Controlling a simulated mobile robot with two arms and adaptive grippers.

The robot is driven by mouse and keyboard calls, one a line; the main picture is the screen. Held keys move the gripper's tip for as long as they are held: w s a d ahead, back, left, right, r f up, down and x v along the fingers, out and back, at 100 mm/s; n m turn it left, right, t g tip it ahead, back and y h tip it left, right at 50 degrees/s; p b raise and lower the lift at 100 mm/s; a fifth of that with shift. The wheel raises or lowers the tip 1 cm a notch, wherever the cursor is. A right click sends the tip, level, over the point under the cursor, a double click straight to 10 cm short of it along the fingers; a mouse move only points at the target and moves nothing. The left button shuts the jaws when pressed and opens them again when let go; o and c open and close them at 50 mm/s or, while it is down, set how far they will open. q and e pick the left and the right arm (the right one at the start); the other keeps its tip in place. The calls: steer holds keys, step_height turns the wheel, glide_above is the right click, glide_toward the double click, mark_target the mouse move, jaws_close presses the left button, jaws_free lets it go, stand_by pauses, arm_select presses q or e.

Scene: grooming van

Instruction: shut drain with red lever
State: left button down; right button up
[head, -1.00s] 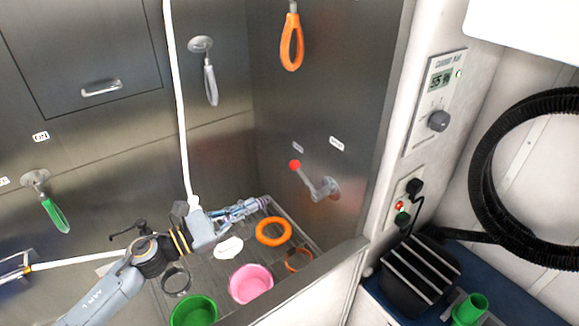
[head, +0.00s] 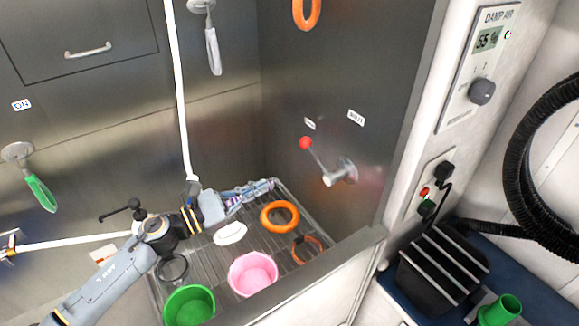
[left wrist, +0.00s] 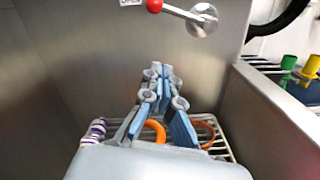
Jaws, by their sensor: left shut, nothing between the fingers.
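The red-knobbed lever (head: 306,144) sits on the right steel wall of the tub, its arm slanting down to a round metal pivot (head: 342,172). In the left wrist view the red knob (left wrist: 155,5) is at the top, left of its pivot (left wrist: 202,19). My left gripper (head: 268,186) is shut and empty, low over the rack, left of and below the lever and apart from it. In the left wrist view its fingers (left wrist: 160,75) point toward the wall under the lever. The drain itself cannot be made out. My right gripper does not show.
On the tub rack (head: 205,268) lie a green bowl (head: 189,305), a pink bowl (head: 252,273), an orange ring (head: 279,217) and a white item (head: 230,233). A green-handled lever (head: 41,192) is on the back wall. The tub's front rim (head: 300,290) is a raised edge.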

arm_select(q)
steer(key=w+d+r+p, duration=0.4)
steer(key=d+p, duration=0.3)
steer(key=d, duration=0.2)
steer(key=shift+w+d, duration=0.25)
steer(key=shift+w, duration=0.3)
steer(key=shift+a, duration=0.1)
